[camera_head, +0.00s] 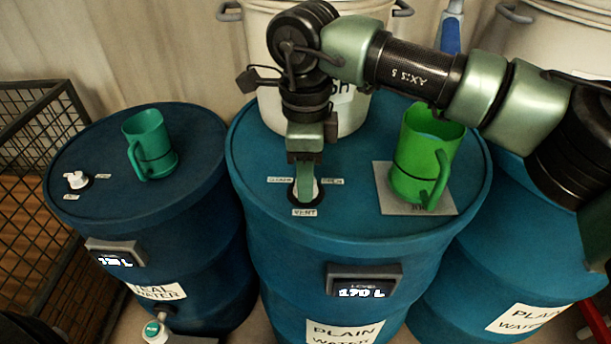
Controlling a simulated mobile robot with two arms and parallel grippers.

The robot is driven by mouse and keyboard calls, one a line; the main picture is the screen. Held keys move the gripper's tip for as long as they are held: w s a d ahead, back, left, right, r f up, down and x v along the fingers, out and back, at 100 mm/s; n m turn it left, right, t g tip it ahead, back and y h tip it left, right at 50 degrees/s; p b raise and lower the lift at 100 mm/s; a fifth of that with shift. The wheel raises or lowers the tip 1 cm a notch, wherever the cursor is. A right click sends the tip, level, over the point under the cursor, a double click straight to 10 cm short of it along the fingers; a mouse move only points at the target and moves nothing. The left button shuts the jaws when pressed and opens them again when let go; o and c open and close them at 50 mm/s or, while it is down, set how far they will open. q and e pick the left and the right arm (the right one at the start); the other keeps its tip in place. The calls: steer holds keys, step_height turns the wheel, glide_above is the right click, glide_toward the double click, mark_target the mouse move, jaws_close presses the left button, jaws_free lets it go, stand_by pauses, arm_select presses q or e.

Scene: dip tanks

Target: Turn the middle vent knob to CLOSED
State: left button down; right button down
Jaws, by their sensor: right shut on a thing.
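The middle vent knob (316,190) is white and sits on top of the middle blue drum (270,225). My right gripper (305,190) reaches down from above and is shut on this knob. The fingers hide most of the knob, so I cannot tell which way it points. Small white labels lie to its left (281,180) and right (332,181); their print is too small to read surely. A label reading VENT (305,212) is in front of it.
A bright green mug (412,165) stands on a grey plate (440,207) right of the knob, on the same drum. The left drum (95,215) bears a darker green mug (152,150) and another white knob (77,180). A white bucket (262,70) stands behind.

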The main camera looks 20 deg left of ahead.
steer(key=shift+r, duration=0.1)
stand_by(0.3)
steer(key=c, duration=1)
jaws_free()
steer(key=shift+o, duration=0.2)
steer(key=shift+r, duration=0.1)
step_height(320, 180, up, 8)
steer(key=shift+f+b, duration=0.2)
steer(key=shift+b, duration=0.1)
